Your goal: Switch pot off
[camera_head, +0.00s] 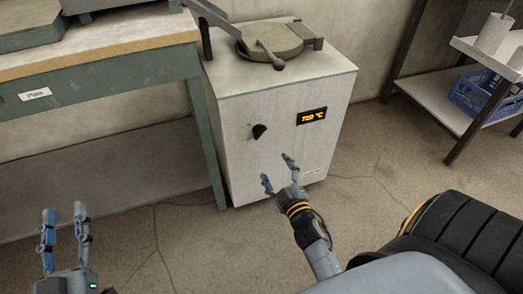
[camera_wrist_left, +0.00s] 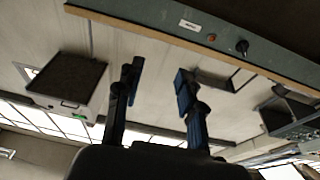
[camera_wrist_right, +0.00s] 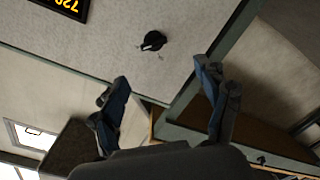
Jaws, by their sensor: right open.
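The pot (camera_head: 278,85) is a white box-shaped furnace with a round lid (camera_head: 270,42) on top. Its front carries a black knob (camera_head: 259,131) and a lit orange display (camera_head: 311,116) that appears to read 729 °C. My right gripper (camera_head: 278,171) is open and empty in front of the pot, below and a little right of the knob in the head view. In the right wrist view the knob (camera_wrist_right: 153,41) lies beyond the fingertips, apart from them. My left gripper (camera_head: 64,215) is open and empty at the lower left, far from the pot.
A green workbench (camera_head: 100,90) with a wooden edge stands directly left of the pot. A metal shelf (camera_head: 440,103) with a blue crate (camera_head: 480,96) stands at the right. A black ribbed object (camera_head: 465,235) is at the lower right. Floor is clear before the pot.

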